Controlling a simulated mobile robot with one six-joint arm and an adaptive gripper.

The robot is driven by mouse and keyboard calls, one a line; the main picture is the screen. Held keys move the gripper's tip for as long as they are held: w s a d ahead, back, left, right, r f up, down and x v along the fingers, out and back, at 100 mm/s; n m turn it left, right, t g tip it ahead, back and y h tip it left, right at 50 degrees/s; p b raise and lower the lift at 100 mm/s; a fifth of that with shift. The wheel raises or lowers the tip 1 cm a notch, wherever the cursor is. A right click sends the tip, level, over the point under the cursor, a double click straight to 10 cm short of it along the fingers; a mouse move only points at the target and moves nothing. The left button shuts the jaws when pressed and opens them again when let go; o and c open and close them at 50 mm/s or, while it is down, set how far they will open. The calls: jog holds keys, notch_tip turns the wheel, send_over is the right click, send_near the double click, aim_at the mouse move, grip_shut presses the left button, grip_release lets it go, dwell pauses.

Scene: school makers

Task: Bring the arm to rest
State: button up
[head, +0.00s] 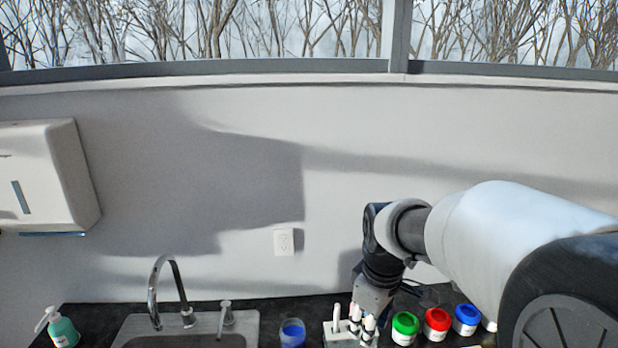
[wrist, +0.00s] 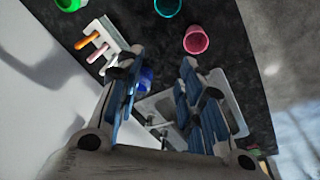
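My arm reaches in from the right in the head view and bends down over the dark counter. My gripper (head: 372,298) is low over the counter, close to a white rack (head: 342,341); its fingertips are hard to make out from there. In the wrist view my gripper (wrist: 160,62) is open, with a clear gap between its two blue-padded fingers and nothing held. The rack (wrist: 107,31) with an orange and a pink tube shows beyond the left finger. A blue cup (wrist: 146,78) shows near the left finger, farther off; I cannot tell any contact.
A blue cup (head: 292,333), sink faucet (head: 160,290) and soap bottle (head: 62,329) are left. A pink cup (wrist: 196,39) shows in the wrist view. Space above the counter is free.

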jog(key=s+d+r+m+t+b, duration=0.1)
jog(key=s+m, duration=0.4)
jog(key=s, duration=0.6)
jog(key=s+d+r+m+t+b, duration=0.1)
jog(key=s+m, duration=0.3)
jog(key=s, duration=0.8)
jog(key=shift+d+m+t+b, duration=0.3)
jog(key=shift+m+b, duration=0.1)
jog(key=shift+b, duration=0.1)
